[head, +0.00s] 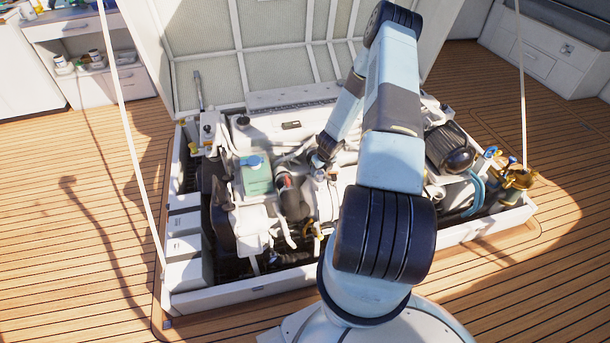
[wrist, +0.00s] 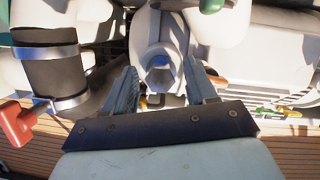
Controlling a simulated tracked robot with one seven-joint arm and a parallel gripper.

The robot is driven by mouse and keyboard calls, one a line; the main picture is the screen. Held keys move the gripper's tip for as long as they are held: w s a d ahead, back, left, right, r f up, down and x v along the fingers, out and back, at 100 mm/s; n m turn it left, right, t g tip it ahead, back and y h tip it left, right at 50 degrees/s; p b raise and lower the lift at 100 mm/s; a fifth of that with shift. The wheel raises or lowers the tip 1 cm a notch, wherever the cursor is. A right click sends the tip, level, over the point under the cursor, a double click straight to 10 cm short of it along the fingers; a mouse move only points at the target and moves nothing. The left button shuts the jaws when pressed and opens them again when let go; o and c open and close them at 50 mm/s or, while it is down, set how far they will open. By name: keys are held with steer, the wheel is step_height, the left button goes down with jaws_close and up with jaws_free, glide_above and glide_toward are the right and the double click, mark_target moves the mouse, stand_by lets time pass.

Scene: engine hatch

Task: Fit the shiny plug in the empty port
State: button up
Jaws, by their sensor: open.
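My gripper (wrist: 163,72) is open in the wrist view, with one finger on each side of a pale round fitting (wrist: 160,52). The fitting has a dark bluish, hexagon-like recess facing me; I cannot tell whether this is the empty port or a plug's head. Nothing is clearly held between the fingers, and I cannot tell whether they touch the fitting. In the head view, my gripper (head: 323,157) is low over the middle of the white engine (head: 262,216), small and partly hidden by my arm. I cannot pick out the shiny plug with certainty.
In the wrist view, a black hose with metal clamps (wrist: 55,80) and a red handle (wrist: 18,122) are at the left. A green-tipped part (wrist: 211,5) is above right. In the head view, the raised hatch lid (head: 205,60) stands behind; wooden deck (head: 70,230) is clear at left.

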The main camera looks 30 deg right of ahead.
stand_by(0.3)
steer(key=v, duration=1.3)
steer(key=shift+r, duration=0.35)
